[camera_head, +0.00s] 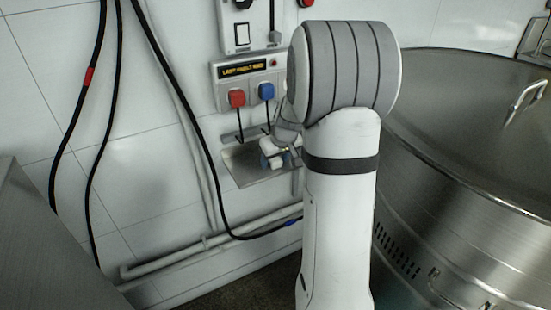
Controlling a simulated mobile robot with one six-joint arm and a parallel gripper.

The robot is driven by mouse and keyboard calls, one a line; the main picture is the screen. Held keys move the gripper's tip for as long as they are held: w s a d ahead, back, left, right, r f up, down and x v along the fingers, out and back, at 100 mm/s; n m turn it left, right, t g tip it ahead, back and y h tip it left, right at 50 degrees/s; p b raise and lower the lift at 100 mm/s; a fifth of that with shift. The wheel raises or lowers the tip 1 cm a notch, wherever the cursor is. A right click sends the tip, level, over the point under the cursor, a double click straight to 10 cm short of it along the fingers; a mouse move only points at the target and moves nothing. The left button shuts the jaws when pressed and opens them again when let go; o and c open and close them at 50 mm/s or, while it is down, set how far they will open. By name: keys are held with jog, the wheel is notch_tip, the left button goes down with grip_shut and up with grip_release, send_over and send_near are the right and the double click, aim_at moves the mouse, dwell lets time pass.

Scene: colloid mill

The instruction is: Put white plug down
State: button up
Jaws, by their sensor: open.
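My gripper (283,155) is at the small metal shelf (238,166) on the tiled wall, partly hidden behind my arm. It is open. A small white piece (270,146), which looks like the white plug, shows right at the gripper over the shelf. It is too small to tell whether it touches the shelf or the fingers.
A red plug (236,98) and a blue plug (266,91) sit in the panel above the shelf, below a lit display (244,69). Black cables (118,90) hang at the left. Pipes (190,252) run low along the wall. A large steel vessel (450,170) stands at the right.

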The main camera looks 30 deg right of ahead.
jog(key=shift+r+p, duration=0.45)
jog(key=shift+p, duration=0.1)
jog(key=p+v, duration=0.2)
jog(key=v, duration=1)
jog(key=s+a+f+g, duration=0.2)
jog(key=s+a, duration=1.4)
jog(key=s, duration=0.5)
jog(key=shift+a+f+g, duration=0.2)
jog(key=shift+f+g, duration=0.1)
jog(key=shift+g, duration=0.1)
jog(key=shift+r, duration=0.1)
